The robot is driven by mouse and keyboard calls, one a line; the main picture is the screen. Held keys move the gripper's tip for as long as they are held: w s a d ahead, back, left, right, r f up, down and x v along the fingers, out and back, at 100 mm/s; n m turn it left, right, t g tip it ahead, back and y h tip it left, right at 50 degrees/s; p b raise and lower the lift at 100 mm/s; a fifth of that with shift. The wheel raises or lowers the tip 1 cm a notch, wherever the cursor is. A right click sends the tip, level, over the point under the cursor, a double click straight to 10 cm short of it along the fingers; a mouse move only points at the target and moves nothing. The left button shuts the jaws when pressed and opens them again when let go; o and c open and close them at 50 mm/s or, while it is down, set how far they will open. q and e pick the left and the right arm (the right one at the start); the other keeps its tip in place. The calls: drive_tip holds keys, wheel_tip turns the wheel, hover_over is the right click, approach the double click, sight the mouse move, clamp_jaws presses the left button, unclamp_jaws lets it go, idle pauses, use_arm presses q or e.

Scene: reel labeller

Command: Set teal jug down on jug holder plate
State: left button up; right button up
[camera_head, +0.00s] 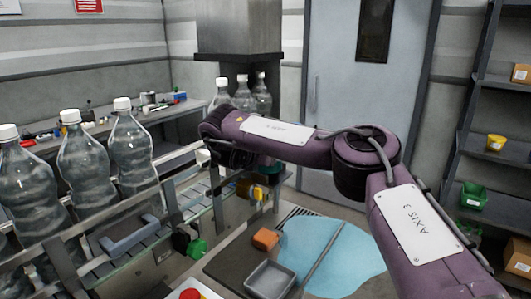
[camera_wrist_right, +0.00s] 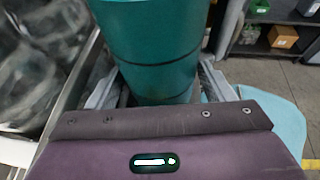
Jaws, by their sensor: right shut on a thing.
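The teal jug (camera_wrist_right: 150,45) fills the upper middle of the right wrist view, its upper end cut off by the frame. My right gripper (camera_wrist_right: 158,88) is shut on it, with one grey finger on each side. In the head view my purple right arm reaches in from the right to the bottle line. I cannot pick out the jug holder plate in either view. My left gripper is not in view.
Large clear bottles (camera_head: 83,160) stand along the railed conveyor at left, with more (camera_head: 261,95) behind my arm. A grey tray (camera_head: 270,280) and orange block (camera_head: 265,239) lie at lower middle, beside a light-blue patch (camera_head: 345,258). Shelves (camera_head: 490,150) stand at right.

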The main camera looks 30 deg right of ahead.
drive_tip(key=shift+f+b, duration=0.3)
drive_tip(key=shift+f, duration=0.45)
drive_tip(key=o, duration=1.2)
